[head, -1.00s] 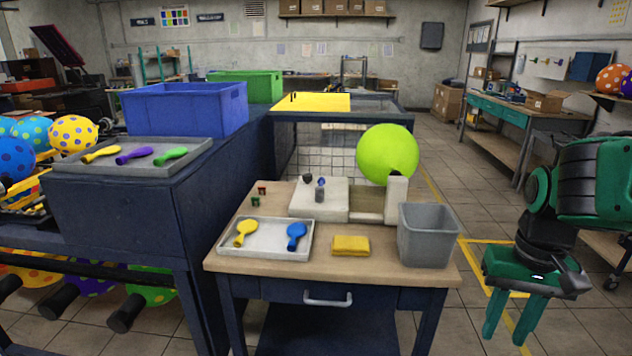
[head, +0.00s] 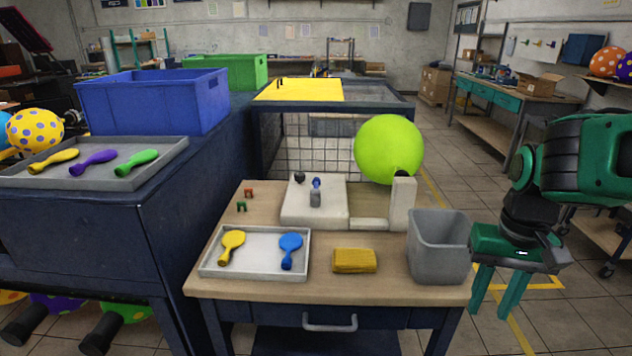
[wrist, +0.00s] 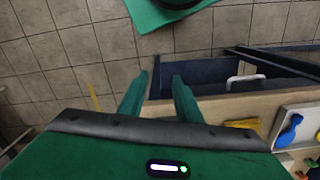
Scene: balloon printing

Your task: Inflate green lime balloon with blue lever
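A large round lime green balloon (head: 389,149) sits inflated at the nozzle end of the white inflating device (head: 314,204) on the wooden table. A small blue lever (head: 316,183) stands on top of the device, beside a dark knob (head: 299,178). My gripper (head: 494,308) is to the right of the table, pointing down, with its green fingers apart and nothing between them. The wrist view shows the same open fingers (wrist: 158,95) over the floor near the table's edge.
A grey bin (head: 438,246) stands at the table's right edge, between my gripper and the device. A white tray (head: 256,277) holds a yellow and a blue balloon. A folded yellow cloth (head: 354,261) lies in front.

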